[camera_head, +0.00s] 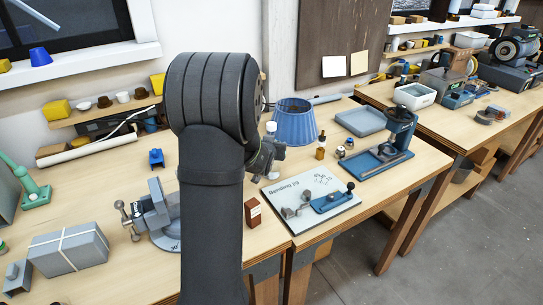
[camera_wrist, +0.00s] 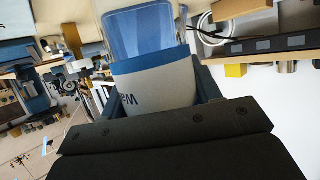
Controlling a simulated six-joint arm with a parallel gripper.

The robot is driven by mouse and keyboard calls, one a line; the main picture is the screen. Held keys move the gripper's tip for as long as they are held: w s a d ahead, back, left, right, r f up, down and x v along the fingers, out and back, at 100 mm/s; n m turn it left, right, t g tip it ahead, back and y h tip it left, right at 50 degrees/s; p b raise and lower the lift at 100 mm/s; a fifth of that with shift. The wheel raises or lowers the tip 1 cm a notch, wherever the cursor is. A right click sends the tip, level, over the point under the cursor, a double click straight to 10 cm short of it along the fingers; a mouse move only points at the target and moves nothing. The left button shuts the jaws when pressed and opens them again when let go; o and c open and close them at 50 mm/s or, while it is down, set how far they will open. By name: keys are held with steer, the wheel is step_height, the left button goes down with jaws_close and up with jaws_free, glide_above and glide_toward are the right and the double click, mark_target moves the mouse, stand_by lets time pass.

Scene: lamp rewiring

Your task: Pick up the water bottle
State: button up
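The water bottle (camera_wrist: 152,80) fills the upper middle of the wrist view, very close. It has a clear blue upper part and a grey label with a blue band and partly hidden dark lettering. My gripper (camera_wrist: 160,92) has one dark finger on each side of the bottle, close against the label's edges. I cannot tell whether both fingers press on it. In the head view my gripper (camera_head: 265,157) is mostly behind my dark arm. A small white cap shape (camera_head: 271,127) shows just above it; most of the bottle is hidden there.
A blue ribbed shade (camera_head: 294,124) stands close behind my gripper. A small amber bottle (camera_head: 321,147) stands to the right. A bending jig board (camera_head: 325,207) and a reddish-brown box (camera_head: 253,213) are nearer the front. A vise (camera_head: 155,215) is left of my arm.

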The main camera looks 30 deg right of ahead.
steer(key=c, duration=0.5)
steer(key=shift+r, duration=0.15)
steer(key=s+d+r, duration=0.4)
steer(key=s+r, duration=0.6)
steer(key=shift+s+d+r, duration=0.25)
steer(key=shift+s+r, duration=0.1)
steer(key=shift+r, duration=0.05)
